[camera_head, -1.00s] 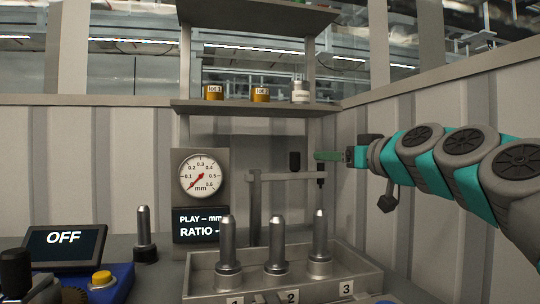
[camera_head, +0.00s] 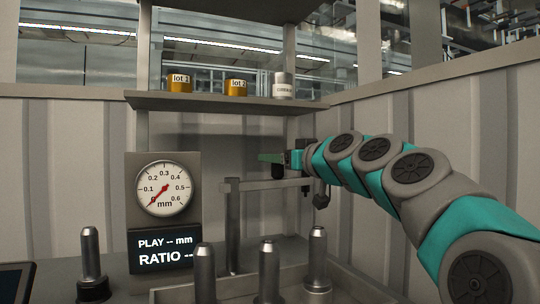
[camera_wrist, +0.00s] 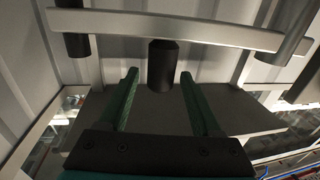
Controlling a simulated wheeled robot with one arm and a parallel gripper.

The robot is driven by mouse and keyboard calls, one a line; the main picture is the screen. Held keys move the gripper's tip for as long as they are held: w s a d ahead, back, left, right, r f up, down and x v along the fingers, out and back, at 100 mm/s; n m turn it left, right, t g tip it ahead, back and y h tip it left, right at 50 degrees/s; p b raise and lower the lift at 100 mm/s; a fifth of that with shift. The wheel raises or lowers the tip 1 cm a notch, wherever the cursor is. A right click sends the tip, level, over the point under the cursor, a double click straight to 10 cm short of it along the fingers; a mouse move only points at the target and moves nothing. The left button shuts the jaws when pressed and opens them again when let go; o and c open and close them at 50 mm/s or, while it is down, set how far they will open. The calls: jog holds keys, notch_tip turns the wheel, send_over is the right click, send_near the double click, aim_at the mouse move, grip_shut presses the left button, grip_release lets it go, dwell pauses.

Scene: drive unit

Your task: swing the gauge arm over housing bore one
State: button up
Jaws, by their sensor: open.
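The gauge arm (camera_head: 262,184) is a grey bar on an upright post (camera_head: 232,230), with a black knob (camera_head: 278,171) on top and a probe at its right end, roughly above the rightmost pin (camera_head: 317,262). My gripper (camera_head: 272,158) is open at the knob. In the wrist view the knob (camera_wrist: 163,66) sits between the green fingertips (camera_wrist: 160,75), with a gap each side, and the bar (camera_wrist: 170,28) lies beyond. Below stand the left pin (camera_head: 204,277) and middle pin (camera_head: 267,274) in the housing tray (camera_head: 232,288). The bore numbers are out of view now.
A dial gauge (camera_head: 165,188) stands left of the post, above a display (camera_head: 165,250) reading "PLAY -- mm, RATIO --". A loose pin (camera_head: 91,262) stands further left. A shelf (camera_head: 220,102) with two lot tins and a pale canister overhangs behind.

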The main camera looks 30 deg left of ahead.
jog(key=x, duration=0.3)
jog(key=shift+a+p, duration=0.2)
jog(key=shift+p, duration=0.2)
grip_shut()
jog(key=shift+f, duration=0.1)
dwell(1.0)
